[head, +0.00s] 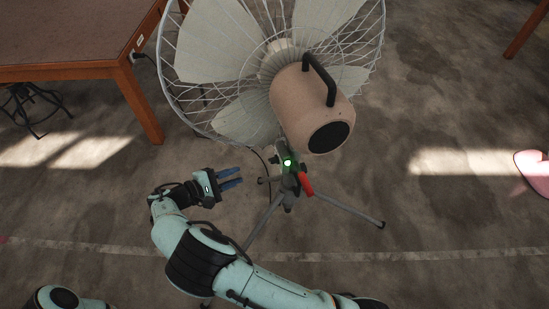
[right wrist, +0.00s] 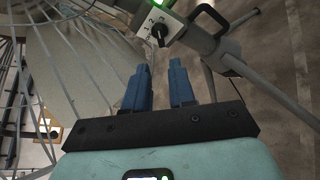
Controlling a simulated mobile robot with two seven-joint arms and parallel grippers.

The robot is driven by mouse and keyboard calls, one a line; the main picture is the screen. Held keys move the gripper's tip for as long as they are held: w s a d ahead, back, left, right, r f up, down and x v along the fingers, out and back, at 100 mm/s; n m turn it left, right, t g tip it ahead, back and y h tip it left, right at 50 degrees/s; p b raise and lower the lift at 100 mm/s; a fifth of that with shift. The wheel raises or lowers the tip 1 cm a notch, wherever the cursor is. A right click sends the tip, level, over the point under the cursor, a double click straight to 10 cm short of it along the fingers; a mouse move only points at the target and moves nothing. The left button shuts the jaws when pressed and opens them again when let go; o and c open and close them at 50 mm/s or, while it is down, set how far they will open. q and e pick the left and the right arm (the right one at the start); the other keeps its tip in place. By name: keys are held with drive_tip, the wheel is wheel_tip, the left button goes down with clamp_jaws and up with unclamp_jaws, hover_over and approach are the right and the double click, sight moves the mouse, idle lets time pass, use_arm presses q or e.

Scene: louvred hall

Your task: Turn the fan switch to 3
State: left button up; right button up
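The fan (head: 312,105) stands on a tripod with its tan motor housing toward me. A white switch plate with numerals and a black knob (right wrist: 160,32) shows at the top of the right wrist view. I cannot read for sure which number the knob points at. In the head view I cannot make out the knob; a green light (head: 287,162) glows at the top of the stand. My right gripper (head: 241,176) is left of the stand, its blue fingers pointing toward it. In the right wrist view (right wrist: 158,72) the fingers are apart and empty, short of the knob. My left gripper is out of view.
A red lever (head: 305,184) sticks out from the stand. The wire cage (head: 168,80) is above my right gripper, and tripod legs (head: 350,212) spread on the floor. A wooden table (head: 75,72) is at the upper left. The floor to the right is mostly clear.

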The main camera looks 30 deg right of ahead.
sight(270, 162)
drive_tip(key=x, duration=1.3)
clamp_jaws()
